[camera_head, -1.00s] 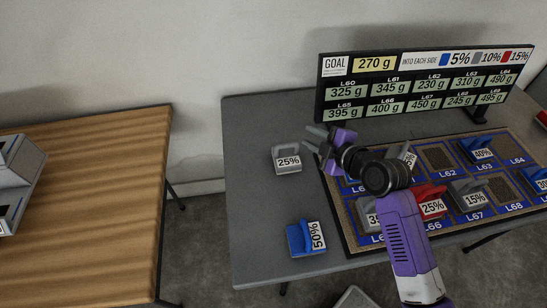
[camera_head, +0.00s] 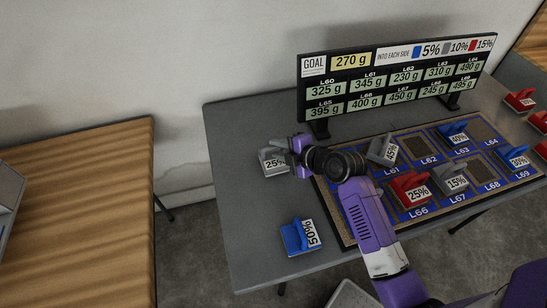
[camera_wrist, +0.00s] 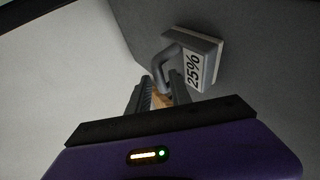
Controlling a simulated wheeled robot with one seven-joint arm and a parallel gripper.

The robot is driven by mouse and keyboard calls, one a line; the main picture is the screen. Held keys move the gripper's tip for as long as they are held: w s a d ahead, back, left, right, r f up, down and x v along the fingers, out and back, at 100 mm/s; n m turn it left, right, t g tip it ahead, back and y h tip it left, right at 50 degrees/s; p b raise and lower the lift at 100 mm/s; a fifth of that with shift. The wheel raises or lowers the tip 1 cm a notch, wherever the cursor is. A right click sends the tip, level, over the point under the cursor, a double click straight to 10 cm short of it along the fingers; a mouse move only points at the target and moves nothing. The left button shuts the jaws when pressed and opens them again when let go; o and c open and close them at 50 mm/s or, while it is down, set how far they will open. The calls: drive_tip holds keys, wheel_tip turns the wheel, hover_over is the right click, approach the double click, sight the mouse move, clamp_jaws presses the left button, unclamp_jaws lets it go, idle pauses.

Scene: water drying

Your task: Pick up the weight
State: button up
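A grey weight labelled 25% (camera_head: 273,163) stands on the left part of the grey table. It also shows in the wrist view (camera_wrist: 203,58), with its looped handle toward my gripper. My gripper (camera_head: 281,146) is at the weight's handle in the head view and partly covers the weight. In the wrist view my gripper (camera_wrist: 162,86) has its fingers apart, with the handle at their tips. I cannot tell whether the fingers touch the handle.
A blue 50% weight (camera_head: 297,237) stands nearer the table's front edge. A blue mat (camera_head: 441,210) with marked cells holds several weights on the right. A goal board (camera_head: 390,78) stands behind the mat. A wooden table (camera_head: 75,210) is at left.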

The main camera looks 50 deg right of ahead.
drive_tip(key=shift+x, duration=1.45)
drive_tip(key=shift+c, duration=0.5)
clamp_jaws()
drive_tip(key=shift+r, duration=0.1)
